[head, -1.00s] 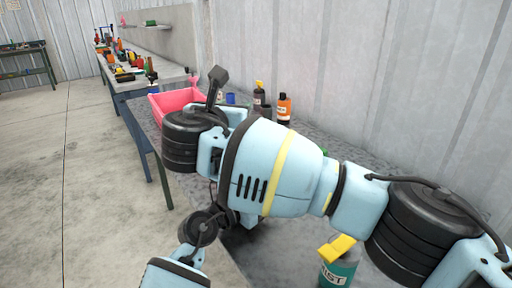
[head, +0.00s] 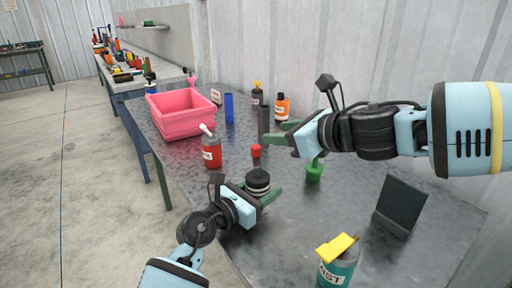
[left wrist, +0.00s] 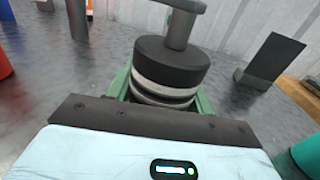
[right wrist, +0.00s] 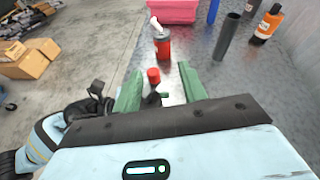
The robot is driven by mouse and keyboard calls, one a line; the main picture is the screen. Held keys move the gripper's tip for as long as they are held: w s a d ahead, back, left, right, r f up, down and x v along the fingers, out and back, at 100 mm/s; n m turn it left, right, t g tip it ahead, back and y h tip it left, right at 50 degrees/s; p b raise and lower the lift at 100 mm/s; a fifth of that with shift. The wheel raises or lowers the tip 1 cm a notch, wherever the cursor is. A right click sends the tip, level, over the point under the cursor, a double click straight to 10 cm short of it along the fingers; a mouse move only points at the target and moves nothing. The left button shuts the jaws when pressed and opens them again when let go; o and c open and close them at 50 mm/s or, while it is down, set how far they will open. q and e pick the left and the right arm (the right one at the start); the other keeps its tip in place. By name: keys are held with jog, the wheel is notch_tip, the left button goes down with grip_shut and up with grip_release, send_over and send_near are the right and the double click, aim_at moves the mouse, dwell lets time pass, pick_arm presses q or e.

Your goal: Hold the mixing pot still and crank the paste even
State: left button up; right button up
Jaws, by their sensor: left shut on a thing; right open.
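The mixing pot (head: 258,180) is a short black cylinder with a white band, upright on the grey bench top. My left gripper (head: 264,190) is shut around its sides; the left wrist view shows the pot (left wrist: 168,72) between the green fingers. A grey crank (left wrist: 180,25) rises from the pot's top. Its red knob (head: 256,151) shows above the pot, and the knob also shows in the right wrist view (right wrist: 153,76). My right gripper (head: 276,132) is open and empty, just up and right of the knob in the head view, not touching it. The paste is hidden.
A red bottle (head: 212,152) and pink bin (head: 180,115) stand left of the pot. A dark cylinder (head: 263,122), blue cylinder (head: 229,108) and orange bottle (head: 282,107) stand behind.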

aim_at(259, 147)
jog(key=s+d+f+g+y, duration=0.1)
jog(key=s+d+g, duration=0.1)
jog(key=s+d, duration=0.1)
jog(key=x, duration=1.1)
jog(key=shift+w+a+f, duration=0.15)
jog(key=shift+w+a, duration=0.1)
jog(key=shift+w, duration=0.05)
grip_shut()
